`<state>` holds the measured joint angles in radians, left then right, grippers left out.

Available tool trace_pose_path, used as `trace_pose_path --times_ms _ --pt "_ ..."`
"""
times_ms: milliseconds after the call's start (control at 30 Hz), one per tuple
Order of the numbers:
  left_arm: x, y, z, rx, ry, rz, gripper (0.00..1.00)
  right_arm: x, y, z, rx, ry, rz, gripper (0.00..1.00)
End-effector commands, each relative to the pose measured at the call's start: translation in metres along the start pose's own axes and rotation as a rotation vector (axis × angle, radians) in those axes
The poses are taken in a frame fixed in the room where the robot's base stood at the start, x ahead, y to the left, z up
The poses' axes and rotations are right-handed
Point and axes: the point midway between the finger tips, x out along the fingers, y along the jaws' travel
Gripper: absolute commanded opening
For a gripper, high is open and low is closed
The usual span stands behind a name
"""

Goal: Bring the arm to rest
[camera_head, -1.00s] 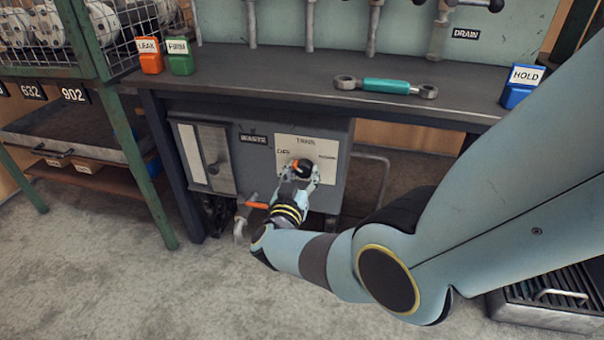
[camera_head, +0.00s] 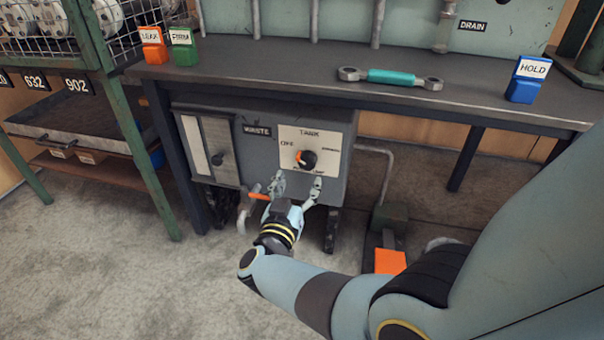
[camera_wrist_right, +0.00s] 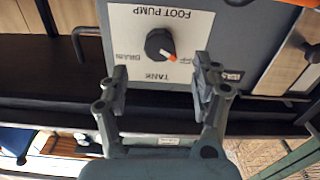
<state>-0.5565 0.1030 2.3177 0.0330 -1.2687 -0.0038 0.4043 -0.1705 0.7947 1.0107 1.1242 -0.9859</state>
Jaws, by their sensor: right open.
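My right gripper (camera_head: 297,190) is open and empty in front of the grey tank box (camera_head: 225,120), just below its rotary knob (camera_head: 306,159). The knob is dark with an orange pointer mark, on a pale label plate with TANK above it and OFF to its left. In the right wrist view the knob (camera_wrist_right: 159,44) shows beyond the two spread fingers (camera_wrist_right: 160,88), apart from them. The orange mark points towards the OFF side. My left gripper is in neither view.
An orange-handled valve (camera_head: 259,197) is close left of my right gripper. The bench (camera_head: 300,75) overhangs the box and carries a teal-bodied link (camera_head: 390,77) and a blue HOLD block (camera_head: 527,80). An orange pedal (camera_head: 389,261) is on the floor. Open floor lies at lower left.

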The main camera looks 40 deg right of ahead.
Motion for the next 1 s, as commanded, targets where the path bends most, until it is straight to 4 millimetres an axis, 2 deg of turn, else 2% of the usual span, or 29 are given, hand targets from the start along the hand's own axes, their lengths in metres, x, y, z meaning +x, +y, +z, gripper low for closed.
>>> trace_pose_path --times_ms 133,667,767,867,967,1000 --pt "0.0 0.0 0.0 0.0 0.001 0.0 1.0 -0.007 0.0 0.0 0.001 0.001 0.001 0.65" --pt "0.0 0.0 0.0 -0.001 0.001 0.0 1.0 -0.007 -0.001 0.0 0.007 0.0 -0.018 0.65" --pt "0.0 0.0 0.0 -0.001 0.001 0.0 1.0 -0.006 -0.006 0.001 0.039 -0.007 -0.115 0.65" --pt "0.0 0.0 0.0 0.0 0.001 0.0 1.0 -0.013 -0.017 0.002 0.08 -0.035 -0.307 0.65" --pt "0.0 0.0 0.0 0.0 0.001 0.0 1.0 -0.036 -0.025 0.003 0.093 -0.109 -0.548 0.65" --pt "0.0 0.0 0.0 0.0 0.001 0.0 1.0 -0.049 -0.025 0.005 0.083 -0.153 -0.639 0.65"
